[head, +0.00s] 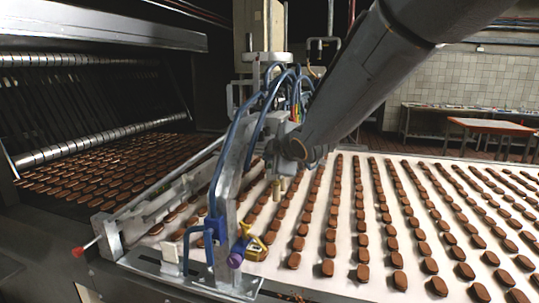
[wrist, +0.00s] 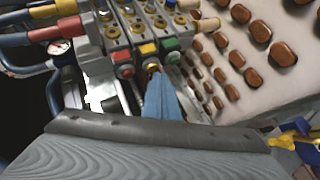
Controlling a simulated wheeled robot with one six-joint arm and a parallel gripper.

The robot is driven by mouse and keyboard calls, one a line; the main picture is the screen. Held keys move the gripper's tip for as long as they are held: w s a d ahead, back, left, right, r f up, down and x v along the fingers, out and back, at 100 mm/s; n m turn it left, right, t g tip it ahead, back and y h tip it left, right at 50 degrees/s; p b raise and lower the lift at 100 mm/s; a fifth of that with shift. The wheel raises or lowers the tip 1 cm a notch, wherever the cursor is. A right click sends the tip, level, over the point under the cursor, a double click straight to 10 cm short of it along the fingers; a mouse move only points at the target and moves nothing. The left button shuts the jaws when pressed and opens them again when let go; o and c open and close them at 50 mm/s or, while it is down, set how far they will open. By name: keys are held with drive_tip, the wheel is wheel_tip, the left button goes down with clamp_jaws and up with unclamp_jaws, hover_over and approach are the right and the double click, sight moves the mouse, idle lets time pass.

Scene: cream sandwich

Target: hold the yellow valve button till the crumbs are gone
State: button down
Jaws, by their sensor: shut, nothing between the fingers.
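The valve block (wrist: 150,28) is in the upper middle of the wrist view, with a red button (wrist: 123,57), the yellow valve button (wrist: 148,49) and a green button (wrist: 172,45) in a row. My gripper (wrist: 157,76) is shut and empty, its blue-grey fingers pointing up at the yellow button's front. The tips overlap its lower part; I cannot tell whether they touch or press it. In the head view my gripper (head: 292,150) is at the machine's frame, and the yellow button is hidden there.
Rows of brown biscuits (head: 330,235) lie on the pale conveyor belt (head: 345,215), right of the metal frame (head: 225,215). Blue hoses (head: 240,125) loop above the block. A pressure gauge (wrist: 58,46) and red-ended hoses (wrist: 58,29) are at left in the wrist view.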

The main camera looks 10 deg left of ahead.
drive_tip(key=shift+w, duration=0.5)
idle(1.8)
drive_tip(key=shift+s, duration=0.2)
drive_tip(key=shift+s+b, duration=0.6)
drive_tip(key=shift+s, duration=0.1)
drive_tip(key=shift+s, duration=0.1)
drive_tip(key=shift+s+a+b, duration=0.15)
drive_tip(key=shift+s+b, duration=1.05)
drive_tip(key=shift+b, duration=0.2)
drive_tip(key=shift+s+a+b, duration=0.1)
drive_tip(key=shift+s+b, duration=1.1)
drive_tip(key=shift+b, duration=0.15)
